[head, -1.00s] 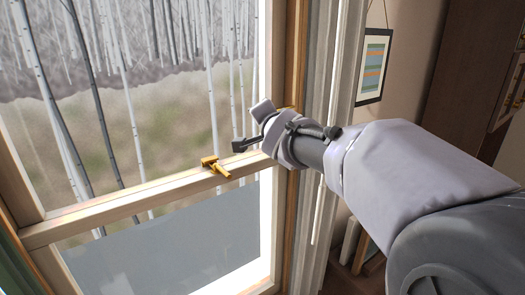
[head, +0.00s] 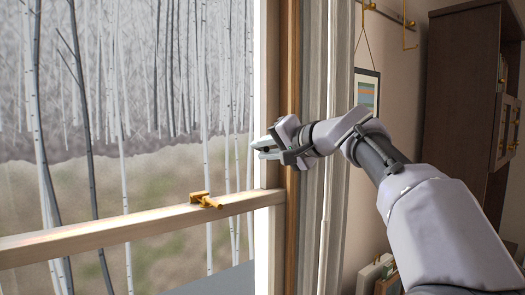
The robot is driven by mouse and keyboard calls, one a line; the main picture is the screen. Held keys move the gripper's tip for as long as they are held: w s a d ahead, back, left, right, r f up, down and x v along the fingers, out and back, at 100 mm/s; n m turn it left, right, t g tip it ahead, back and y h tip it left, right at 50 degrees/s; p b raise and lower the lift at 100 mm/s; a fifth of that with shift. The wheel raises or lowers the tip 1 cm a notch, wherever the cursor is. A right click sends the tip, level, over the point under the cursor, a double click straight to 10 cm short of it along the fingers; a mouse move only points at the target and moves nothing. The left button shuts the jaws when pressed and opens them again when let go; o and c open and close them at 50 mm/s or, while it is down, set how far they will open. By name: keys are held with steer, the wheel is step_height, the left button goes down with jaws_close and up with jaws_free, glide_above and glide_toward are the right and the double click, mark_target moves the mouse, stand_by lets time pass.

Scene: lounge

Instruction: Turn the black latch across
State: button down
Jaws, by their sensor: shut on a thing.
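My gripper (head: 262,149) is at the right side of the window, in front of the upright frame and above the cross rail. Its jaws point left and are shut on a small dark thing, mostly hidden by the fingers; I cannot tell whether this is the black latch. No black latch shows clearly elsewhere. A brass-coloured latch (head: 205,200) sits on the window's cross rail (head: 130,227), below and left of my gripper and apart from it.
A grey curtain (head: 312,200) hangs right of the window frame, behind my arm. A framed picture (head: 367,92) and brass wall hooks (head: 372,12) are on the wall. A dark cabinet (head: 455,100) stands at the right. The space before the glass left of my gripper is clear.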

stand_by(0.5)
steer(key=c, duration=1.5)
jaws_free()
steer(key=shift+o, duration=0.2)
steer(key=shift+s+d, duration=0.1)
steer(key=p+v, duration=0.1)
steer(key=v, duration=1.6)
steer(key=shift+d, duration=0.1)
